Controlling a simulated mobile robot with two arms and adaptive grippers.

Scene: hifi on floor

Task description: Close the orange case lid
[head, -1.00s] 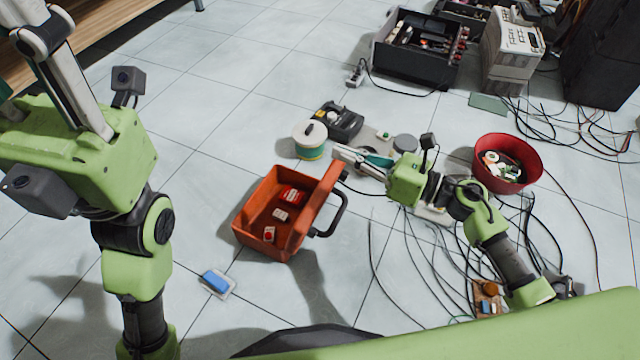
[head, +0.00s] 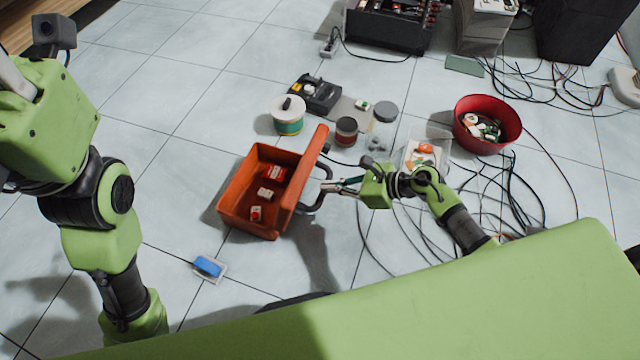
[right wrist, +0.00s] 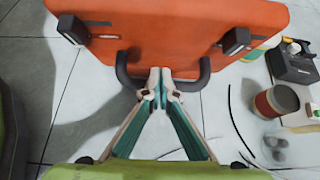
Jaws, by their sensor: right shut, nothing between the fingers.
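The orange case (head: 232,205) stands on the tiled floor with its lid (head: 308,165) open and raised along its right side. Several small red and white boxes lie inside. A dark handle (head: 316,203) sticks out from the lid's outer face. My right gripper (head: 328,187) is shut and empty, with its tips at the handle. In the right wrist view, the tips (right wrist: 160,76) lie within the span of the handle (right wrist: 122,72), in front of the lid's outer face (right wrist: 170,28). Whether they touch it is unclear. My left gripper is mostly cut off at the left edge; its fingertips are hidden.
A white spool (head: 287,115), a black device (head: 316,93) and a dark jar (head: 346,131) stand behind the lid. A red bowl (head: 487,124) and loose cables (head: 500,200) are on the right. A blue sponge-like block (head: 208,266) lies in front.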

